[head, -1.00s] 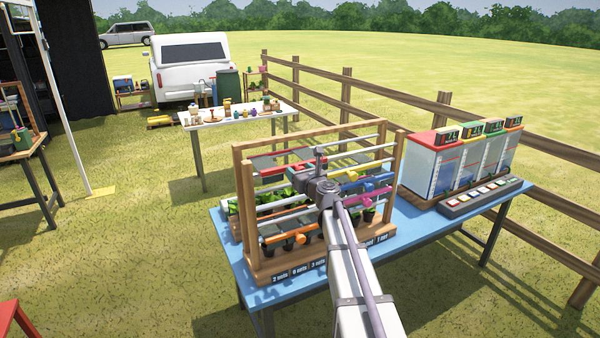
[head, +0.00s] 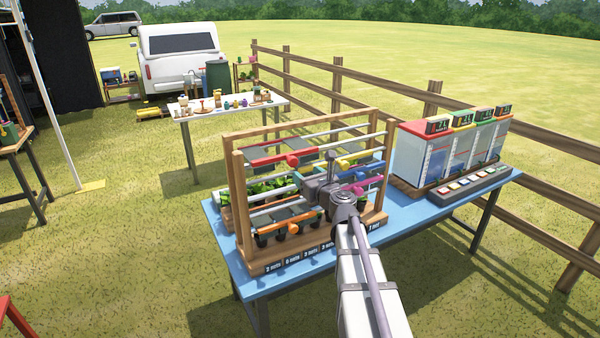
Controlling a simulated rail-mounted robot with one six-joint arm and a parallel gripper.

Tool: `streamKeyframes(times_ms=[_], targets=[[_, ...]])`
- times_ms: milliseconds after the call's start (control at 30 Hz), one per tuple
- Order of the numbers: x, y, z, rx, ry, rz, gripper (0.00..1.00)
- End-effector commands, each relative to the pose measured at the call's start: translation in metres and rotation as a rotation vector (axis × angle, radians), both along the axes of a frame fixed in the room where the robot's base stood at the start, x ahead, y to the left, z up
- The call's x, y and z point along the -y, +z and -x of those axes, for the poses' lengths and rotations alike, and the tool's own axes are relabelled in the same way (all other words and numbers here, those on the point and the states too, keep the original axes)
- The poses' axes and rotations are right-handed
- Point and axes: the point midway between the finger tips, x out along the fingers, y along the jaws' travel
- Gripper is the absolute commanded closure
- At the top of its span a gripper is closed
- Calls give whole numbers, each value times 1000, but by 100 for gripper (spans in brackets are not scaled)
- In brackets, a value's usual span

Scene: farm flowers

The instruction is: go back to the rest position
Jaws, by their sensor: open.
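My gripper (head: 318,189) is at the end of my grey arm, in front of the wooden rack (head: 240,190) in the head view. It is small and partly hidden by my own wrist, so its fingertips are hard to make out. It is open, and I see nothing held in it. The rack stands on a blue table (head: 290,284) and carries coloured rods, grey panels and small potted plants (head: 270,188). From this angle I cannot tell whether my gripper touches the rack's bars.
A white unit with clear fronts and coloured tops (head: 452,150) stands right of the rack, with a button strip (head: 470,186) before it. A wooden fence (head: 433,105) runs behind. A white table with small items (head: 182,111) stands farther back.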

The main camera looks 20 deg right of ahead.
Motion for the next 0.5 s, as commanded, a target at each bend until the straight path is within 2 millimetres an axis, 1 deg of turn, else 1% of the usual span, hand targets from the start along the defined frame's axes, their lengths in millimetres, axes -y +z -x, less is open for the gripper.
streamKeyframes(times_ms=[167,233,267,333,367,400,467,500], targets=[[0,0,0,2,0,25,38],[-6,-1,0,6,33,118,38],[-11,-3,1,5,65,200,38],[-32,-17,11,-13,193,503,38],[-43,-27,21,-25,275,671,38],[-64,-47,37,-40,418,920,38],[-96,-81,67,-45,673,1268,38],[-114,-103,90,-37,856,1466,38]])
